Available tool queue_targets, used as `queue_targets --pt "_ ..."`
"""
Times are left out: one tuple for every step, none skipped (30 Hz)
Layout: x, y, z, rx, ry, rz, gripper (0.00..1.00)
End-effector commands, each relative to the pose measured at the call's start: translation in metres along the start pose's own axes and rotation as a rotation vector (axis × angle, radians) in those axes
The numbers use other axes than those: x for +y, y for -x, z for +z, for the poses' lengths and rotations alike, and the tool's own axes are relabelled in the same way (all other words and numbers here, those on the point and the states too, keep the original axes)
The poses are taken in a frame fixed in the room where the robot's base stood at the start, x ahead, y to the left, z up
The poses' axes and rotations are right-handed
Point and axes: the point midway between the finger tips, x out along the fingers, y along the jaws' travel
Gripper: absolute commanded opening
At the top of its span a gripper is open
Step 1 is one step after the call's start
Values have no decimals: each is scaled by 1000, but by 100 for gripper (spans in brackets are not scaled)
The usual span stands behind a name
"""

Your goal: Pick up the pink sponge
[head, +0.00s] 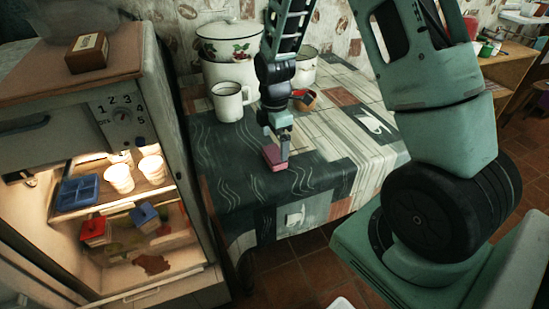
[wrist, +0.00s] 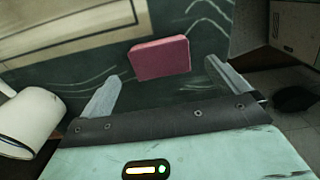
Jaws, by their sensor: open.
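The pink sponge (head: 273,156) lies on the dark patterned tablecloth, near the table's left front part. It also shows in the wrist view (wrist: 160,58), a little beyond and between the two fingers. My gripper (head: 283,150) points down at the sponge in the head view, and one finger overlaps part of it there. In the wrist view my gripper (wrist: 162,86) is open, with its fingers wide apart on either side and nothing between the tips. I cannot tell the exact height of the fingertips above the cloth.
A white mug (head: 228,101) stands close left of my gripper, also at the left in the wrist view (wrist: 30,122). An open lit fridge (head: 120,215) is at left. The table's right half (head: 350,140) looks clear.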

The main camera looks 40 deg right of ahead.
Motion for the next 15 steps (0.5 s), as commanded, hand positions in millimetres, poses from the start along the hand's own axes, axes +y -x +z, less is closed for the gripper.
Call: queue_targets --pt "0 -3 0 0 0 -2 100" --pt "0 -4 0 0 0 -2 100" --pt "-1 -7 0 0 0 -2 100" --pt "-1 -10 0 0 1 -2 100" --pt "-1 -14 -1 0 1 -3 100" --pt "-2 -20 -1 -1 1 -5 100" --pt "-1 -25 -1 0 1 -4 100" --pt "-2 -30 -1 0 0 -5 100" --pt "-2 -36 0 -1 0 -4 100" --pt "-1 -40 0 -1 0 -4 100" --pt "-1 -44 0 0 0 -4 100" --pt "-1 -48 0 0 -1 -2 100" --pt "-1 -50 0 0 -1 -1 100" --pt "-1 -52 0 0 -1 -1 100" --pt "-1 -54 0 0 0 -1 100"
